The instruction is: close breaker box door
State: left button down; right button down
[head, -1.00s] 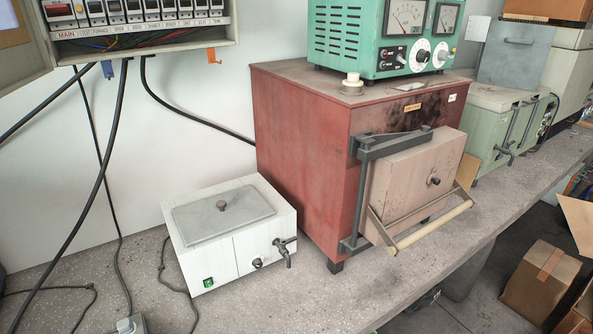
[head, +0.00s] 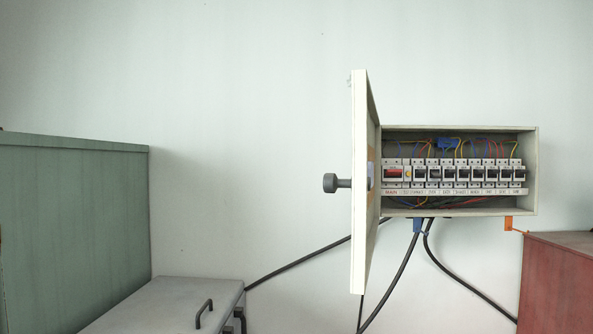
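The breaker box (head: 532,172) is mounted on the wall, right of centre in the head view. Its door (head: 359,190) is hinged on the box's left side and stands open, seen nearly edge-on and pointing out toward me. A dark round knob (head: 331,183) sticks out to the left from the door's outer face. Inside the box is a row of breakers (head: 455,173), with a red one at the left end above the label MAIN. Neither of my grippers is in view.
Black cables (head: 398,272) hang below the box, and an orange tag (head: 508,223) hangs at its lower right. A red cabinet (head: 558,285) stands at lower right. A grey lidded unit (head: 165,306) and a green cabinet (head: 75,215) stand at left.

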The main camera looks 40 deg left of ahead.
aim_at(366, 124)
jog(key=k+j, duration=0.15)
jog(key=j, duration=0.25)
jog(key=k+j+u, duration=0.1)
jog(key=j, duration=0.35)
jog(key=k+j, duration=0.15)
jog(key=j, duration=0.25)
